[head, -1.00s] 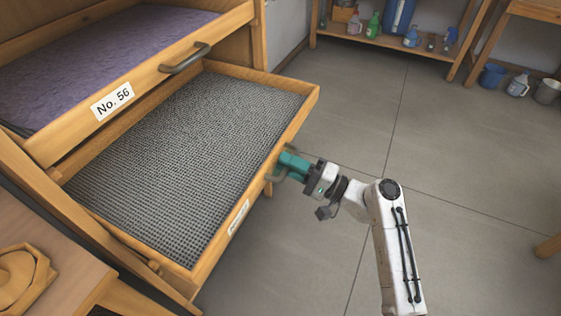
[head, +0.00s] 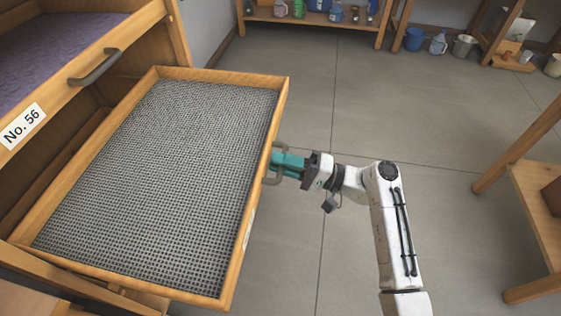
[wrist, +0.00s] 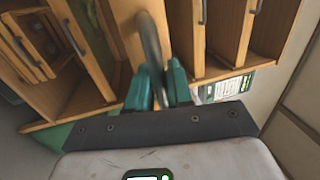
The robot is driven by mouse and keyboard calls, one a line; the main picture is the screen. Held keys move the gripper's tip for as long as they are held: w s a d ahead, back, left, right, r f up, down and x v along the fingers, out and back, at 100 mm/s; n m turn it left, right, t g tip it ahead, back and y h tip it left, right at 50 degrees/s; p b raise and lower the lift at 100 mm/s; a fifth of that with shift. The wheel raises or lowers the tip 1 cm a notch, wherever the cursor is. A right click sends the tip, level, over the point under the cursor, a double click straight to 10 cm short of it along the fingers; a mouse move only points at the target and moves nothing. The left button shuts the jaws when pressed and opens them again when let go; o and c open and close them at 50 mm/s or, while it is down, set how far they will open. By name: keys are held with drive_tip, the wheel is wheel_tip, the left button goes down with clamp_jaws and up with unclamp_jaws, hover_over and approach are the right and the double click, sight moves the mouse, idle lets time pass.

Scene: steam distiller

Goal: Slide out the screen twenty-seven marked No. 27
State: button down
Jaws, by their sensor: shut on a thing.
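My gripper (head: 280,164), with teal fingers, is shut on the grey handle (head: 270,177) of this front. In the wrist view, the handle (wrist: 150,38) rises as a curved bar between my gripper's fingers (wrist: 157,88). The back end of the screen is near the cabinet opening; whether it still rests on runners cannot be told.
A wooden table (head: 540,205) stands at the right. A shelf with bottles (head: 310,14) and several buckets line the back. Grey floor is clear between.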

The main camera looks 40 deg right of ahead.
drive_tip(key=c, duration=1.2)
unclamp_jaws()
drive_tip(key=v, duration=1)
drive_tip(key=shift+s+d+f, duration=0.2)
drive_tip(key=shift+f, duration=0.05)
